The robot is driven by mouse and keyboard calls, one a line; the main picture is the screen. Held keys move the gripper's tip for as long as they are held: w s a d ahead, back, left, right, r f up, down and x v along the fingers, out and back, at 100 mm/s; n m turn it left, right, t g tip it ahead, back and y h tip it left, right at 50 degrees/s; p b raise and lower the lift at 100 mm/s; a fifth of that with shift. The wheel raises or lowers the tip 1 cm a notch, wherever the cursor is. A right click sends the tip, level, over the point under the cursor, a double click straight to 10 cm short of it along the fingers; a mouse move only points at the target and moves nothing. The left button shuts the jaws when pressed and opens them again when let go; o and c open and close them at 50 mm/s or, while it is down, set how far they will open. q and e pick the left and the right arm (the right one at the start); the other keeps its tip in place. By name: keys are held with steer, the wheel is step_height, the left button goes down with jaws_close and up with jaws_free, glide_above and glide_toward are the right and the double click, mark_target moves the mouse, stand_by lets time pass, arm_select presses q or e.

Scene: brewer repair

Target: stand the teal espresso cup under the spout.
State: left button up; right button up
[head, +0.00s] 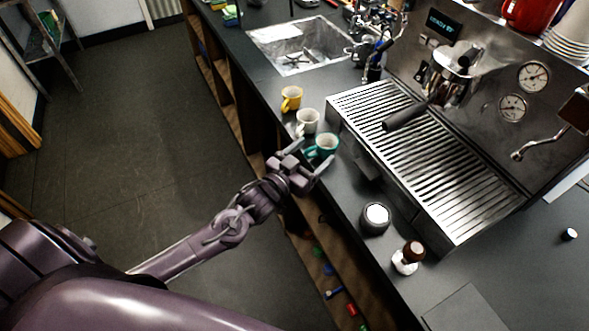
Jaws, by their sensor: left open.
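The teal cup (323,146) stands upright on the dark counter, just in front of the espresso machine's left end. My left gripper (310,158) is open, with its fingers close to the cup's near side. I cannot tell whether they touch it. The spout is under the group head (447,77) of the steel espresso machine, whose black-handled portafilter (405,116) reaches out over the slatted drip tray (440,153). The spout tip itself is too small to make out. The part of the tray under the group head is bare. My right gripper is not in view.
A white cup (307,121) and a yellow cup (291,98) stand beyond the teal cup. A dark round container (375,219) and a tamper (408,257) stand at the counter's front. A steel sink (300,46) lies at the back, and a steam wand (535,146) hangs at right.

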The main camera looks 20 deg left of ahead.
arm_select(q)
steer(key=b+v, duration=0.1)
steer(key=v, duration=0.7)
steer(key=s+a+f+g+y, duration=0.2)
steer(key=a+f, duration=0.1)
steer(key=f, duration=0.7)
steer(key=s+a+f+n+g+y, duration=0.1)
steer(key=s+a+f+g, duration=0.15)
steer(key=f, duration=0.75)
steer(key=s+a+f+g+y, duration=0.2)
steer(key=a+f, duration=0.1)
steer(key=f, duration=0.6)
steer(key=s+f+g, duration=0.4)
steer(key=s+f, duration=0.7)
steer(key=f, duration=0.2)
steer(key=s+d+f+g, duration=0.3)
steer(key=s+f, duration=0.1)
steer(key=s, duration=0.6)
steer(key=s+d+f+g, duration=0.3)
steer(key=s+f, duration=0.2)
steer(key=s, duration=0.4)
steer(key=shift+s+d+f, duration=0.2)
steer(key=shift+s+f, duration=0.1)
steer(key=shift+s, duration=0.05)
